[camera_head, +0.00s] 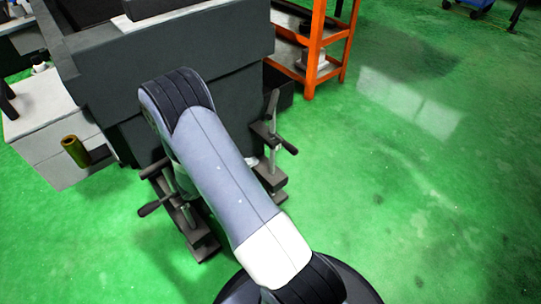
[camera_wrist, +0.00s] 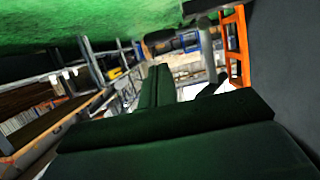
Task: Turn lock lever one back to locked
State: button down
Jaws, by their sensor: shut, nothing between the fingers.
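Two dark lever-and-clamp assemblies show in the head view. The right one has an upright grey lever (camera_head: 272,104) and a dark side handle (camera_head: 288,146), close to the machine's front. The left one has a dark handle (camera_head: 155,205) pointing down-left. No label shows which is lever one. My arm covers the space between them and hides my gripper in the head view. In the wrist view my gripper (camera_wrist: 158,72) shows as dark green fingers, shut and empty. A grey post with a dark end (camera_wrist: 207,48) stands right of the fingertips, apparently apart from them; it may be a lever.
The dark grey machine body (camera_head: 180,45) stands behind my arm. An orange rack (camera_head: 316,50) is at its right and also shows in the wrist view (camera_wrist: 238,45). A white cabinet (camera_head: 45,125) is at the left. The green floor at right is clear.

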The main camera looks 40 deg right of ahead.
aim_at(287, 149)
jog(key=b+x, duration=0.5)
jog(key=x, duration=0.9)
jog(key=shift+d, duration=0.1)
